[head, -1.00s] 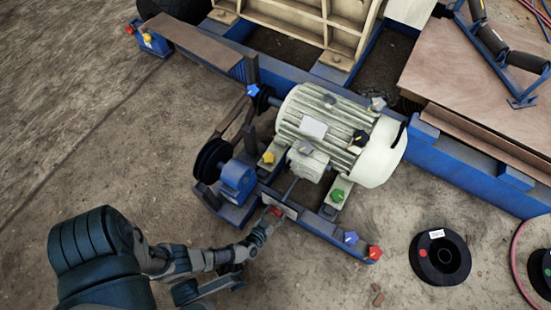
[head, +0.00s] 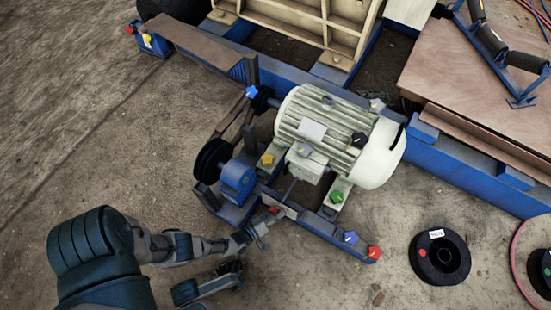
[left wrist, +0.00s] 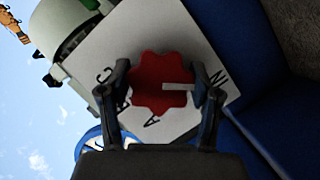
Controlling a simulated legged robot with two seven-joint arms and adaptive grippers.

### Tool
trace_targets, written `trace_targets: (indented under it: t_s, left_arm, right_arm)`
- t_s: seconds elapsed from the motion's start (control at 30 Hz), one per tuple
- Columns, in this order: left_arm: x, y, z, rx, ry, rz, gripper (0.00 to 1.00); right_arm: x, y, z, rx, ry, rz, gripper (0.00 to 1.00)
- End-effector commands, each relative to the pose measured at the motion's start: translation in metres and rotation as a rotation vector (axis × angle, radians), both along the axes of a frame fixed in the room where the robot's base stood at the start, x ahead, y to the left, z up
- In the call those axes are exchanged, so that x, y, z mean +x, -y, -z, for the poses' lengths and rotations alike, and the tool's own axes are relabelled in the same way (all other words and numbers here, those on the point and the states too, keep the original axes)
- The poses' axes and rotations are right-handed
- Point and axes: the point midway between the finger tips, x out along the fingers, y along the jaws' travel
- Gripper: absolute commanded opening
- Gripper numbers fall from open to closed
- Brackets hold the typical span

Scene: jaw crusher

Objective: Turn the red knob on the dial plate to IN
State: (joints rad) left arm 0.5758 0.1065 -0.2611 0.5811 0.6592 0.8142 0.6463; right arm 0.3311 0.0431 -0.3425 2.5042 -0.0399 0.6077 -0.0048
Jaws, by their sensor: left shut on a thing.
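The dial plate (left wrist: 104,56) is a white square tilted in the left wrist view, with dark letters partly covered; an N shows at its right. The red knob (left wrist: 158,72), lobed with a pale pointer bar, sits on it. The bar points right, towards the N. My left gripper (left wrist: 164,92) has one finger on each side of the knob and is shut on it. In the head view the plate (head: 291,211) is small, at the low front of the motor frame, with my left gripper (head: 262,224) at its left end. My right gripper is not seen.
The pale motor (head: 325,130) stands behind the plate on a blue frame. Other star-shaped knobs, such as a green one (head: 337,196), a blue one (head: 350,237) and a red one (head: 375,252), are nearby. A black spool (head: 440,258) lies on bare ground at right.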

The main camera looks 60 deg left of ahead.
Motion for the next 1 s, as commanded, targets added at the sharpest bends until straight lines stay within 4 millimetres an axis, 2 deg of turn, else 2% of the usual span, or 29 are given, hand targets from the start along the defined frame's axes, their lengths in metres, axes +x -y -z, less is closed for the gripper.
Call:
trace_targets:
  t_s: [0.57, 0.6, 0.7, 1.0]
  left_arm:
    - [-0.0059, -0.0033, 0.0040, -0.032, 0.010, -0.007, 0.28]
    - [-0.0059, -0.0035, 0.0040, -0.032, 0.010, -0.007, 0.66]
    - [-0.0055, -0.0033, 0.0039, -0.032, 0.010, -0.007, 0.88]
    - [-0.0025, -0.0017, 0.0019, -0.032, 0.014, -0.004, 0.88]
  right_arm:
    - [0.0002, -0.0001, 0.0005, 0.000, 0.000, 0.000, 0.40]
    - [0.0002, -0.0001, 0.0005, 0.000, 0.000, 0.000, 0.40]
    - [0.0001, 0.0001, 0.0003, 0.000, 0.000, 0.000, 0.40]
    - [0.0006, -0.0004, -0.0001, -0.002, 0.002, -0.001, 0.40]
